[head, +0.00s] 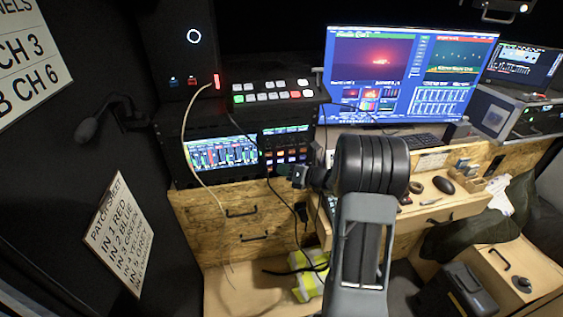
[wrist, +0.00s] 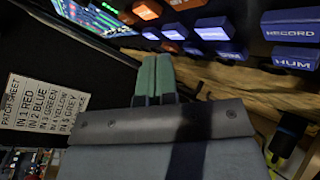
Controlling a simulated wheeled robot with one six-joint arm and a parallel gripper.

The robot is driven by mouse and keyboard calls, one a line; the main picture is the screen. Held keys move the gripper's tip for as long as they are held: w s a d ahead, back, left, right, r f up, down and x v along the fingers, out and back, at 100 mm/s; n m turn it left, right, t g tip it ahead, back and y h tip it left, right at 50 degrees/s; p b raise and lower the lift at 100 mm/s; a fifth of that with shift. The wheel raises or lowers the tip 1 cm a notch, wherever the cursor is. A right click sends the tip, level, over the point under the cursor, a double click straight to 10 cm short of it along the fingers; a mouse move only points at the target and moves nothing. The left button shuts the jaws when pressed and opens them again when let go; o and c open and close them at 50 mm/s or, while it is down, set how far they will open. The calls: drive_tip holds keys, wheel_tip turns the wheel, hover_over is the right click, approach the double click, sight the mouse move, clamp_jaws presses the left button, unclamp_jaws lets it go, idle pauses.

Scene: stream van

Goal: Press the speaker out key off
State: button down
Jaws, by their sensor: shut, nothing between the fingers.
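A rack unit with a block of lit orange and blue keys (head: 286,156) stands left of the desk. In the wrist view, its keys run along the top right; a blue RECORD key (wrist: 291,27) and a blue HUM key (wrist: 295,57) can be read. I cannot make out which key is speaker out. My gripper (head: 280,169) is shut and empty, just below and in front of the key block. Its green fingers (wrist: 157,60) show in the wrist view, tips just below the lower keys; I cannot tell whether they touch.
A lit mixer screen (head: 222,152) sits left of the keys. A switcher with coloured buttons (head: 270,92) stands above. A thin pale cable (head: 192,130) and dark cables hang in front of the rack and drawers. A patch sheet (head: 118,232) is on the left.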

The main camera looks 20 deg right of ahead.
drive_tip(key=shift+w, duration=0.1)
idle(0.5)
drive_tip(key=shift+w+d, duration=0.1)
drive_tip(key=shift+w, duration=0.25)
drive_tip(key=shift+w, duration=0.25)
idle(0.6)
drive_tip(key=shift+s, duration=0.7)
drive_tip(key=s+a+p, duration=0.1)
drive_tip(key=s, duration=0.5)
drive_tip(key=shift+a, duration=0.2)
idle(0.5)
